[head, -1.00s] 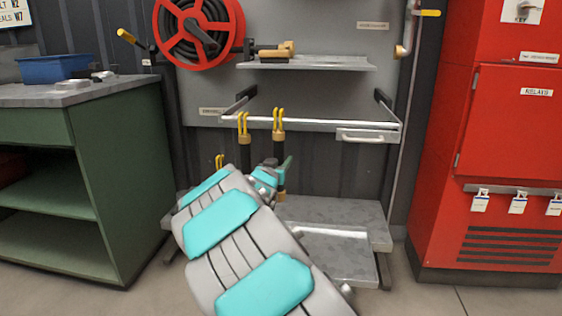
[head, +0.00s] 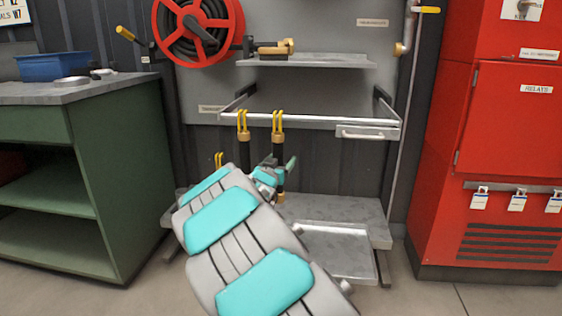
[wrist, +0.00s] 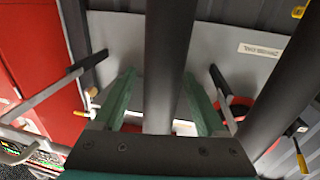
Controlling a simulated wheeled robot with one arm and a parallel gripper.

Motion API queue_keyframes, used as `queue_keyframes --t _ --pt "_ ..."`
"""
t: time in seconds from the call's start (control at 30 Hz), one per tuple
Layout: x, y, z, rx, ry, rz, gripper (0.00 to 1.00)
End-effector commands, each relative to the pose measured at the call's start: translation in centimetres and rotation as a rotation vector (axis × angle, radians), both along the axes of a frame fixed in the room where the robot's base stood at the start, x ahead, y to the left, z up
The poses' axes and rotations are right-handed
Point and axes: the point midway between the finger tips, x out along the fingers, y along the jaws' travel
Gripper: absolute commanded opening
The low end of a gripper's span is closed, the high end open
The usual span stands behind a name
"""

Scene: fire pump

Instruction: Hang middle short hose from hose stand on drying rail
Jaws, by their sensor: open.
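Two short black hoses with brass collars and yellow hooks hang at the drying rail (head: 320,124): a left one (head: 244,150) and a right one (head: 279,148). My gripper (head: 278,167) is at the right hose, below its collar. In the wrist view, my gripper's two green fingers (wrist: 158,105) are apart, with a dark hose (wrist: 166,60) running between them and a second hose (wrist: 290,85) to the right. The hose stand cannot be made out clearly.
A green workbench (head: 115,170) with a blue bin (head: 54,67) stands left. A red cabinet (head: 505,150) stands right. A red hose reel (head: 198,30) and a grey shelf (head: 310,62) are above the rail. A low metal platform (head: 335,212) lies below.

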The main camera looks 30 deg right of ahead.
Motion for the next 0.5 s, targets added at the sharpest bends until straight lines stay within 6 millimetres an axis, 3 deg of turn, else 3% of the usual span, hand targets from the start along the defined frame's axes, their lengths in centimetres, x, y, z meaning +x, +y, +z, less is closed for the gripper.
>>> queue_keyframes --t 0.27,0.5 --pt "-0.5 0.5 0.0 0.000 0.000 0.001 0.74" --pt "-2.9 2.8 0.0 0.001 0.001 0.001 0.74"
